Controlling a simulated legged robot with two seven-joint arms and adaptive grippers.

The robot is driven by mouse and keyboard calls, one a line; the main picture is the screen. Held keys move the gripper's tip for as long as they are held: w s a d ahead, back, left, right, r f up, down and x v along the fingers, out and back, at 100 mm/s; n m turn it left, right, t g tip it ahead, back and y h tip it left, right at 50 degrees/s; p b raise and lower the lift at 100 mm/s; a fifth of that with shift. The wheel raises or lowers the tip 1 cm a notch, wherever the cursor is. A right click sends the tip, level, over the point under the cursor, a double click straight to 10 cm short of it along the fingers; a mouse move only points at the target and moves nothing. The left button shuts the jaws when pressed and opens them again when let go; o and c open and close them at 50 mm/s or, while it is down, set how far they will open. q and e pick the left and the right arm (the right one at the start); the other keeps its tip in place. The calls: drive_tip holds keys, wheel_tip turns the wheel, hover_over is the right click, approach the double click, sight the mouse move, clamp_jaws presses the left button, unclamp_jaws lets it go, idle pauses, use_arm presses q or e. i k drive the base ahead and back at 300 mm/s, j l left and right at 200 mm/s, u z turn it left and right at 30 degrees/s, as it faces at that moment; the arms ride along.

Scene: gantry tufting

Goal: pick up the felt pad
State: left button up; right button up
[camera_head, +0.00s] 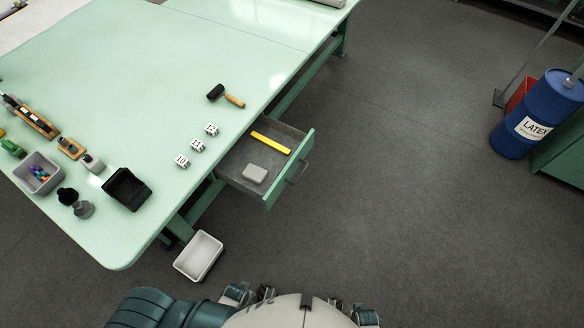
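A small light grey rounded block, which looks like the felt pad (255,173), lies flat in the open drawer (236,180) under the green table. It sits near the drawer's front left part, apart from a yellow bar (271,143) in the same drawer. Nothing covers the pad. Neither of my grippers can be made out. Only parts of my own body show along the bottom edge.
The green table (150,60) holds a black roller (226,95), numbered white blocks (197,146), a black tray (126,189) and a grey bin (38,173). A white bin (199,256) is below the table edge. The floor right of the drawer is clear; a blue barrel (535,115) stands far right.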

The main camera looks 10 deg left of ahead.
sight(252, 173)
drive_tip(key=u, duration=1.85)
drive_tip(key=k+l+u, duration=0.15)
drive_tip(key=l, duration=0.25)
drive_tip(key=k+l+u, duration=0.2)
drive_tip(key=k+l, duration=0.15)
drive_tip(key=i, duration=0.5)
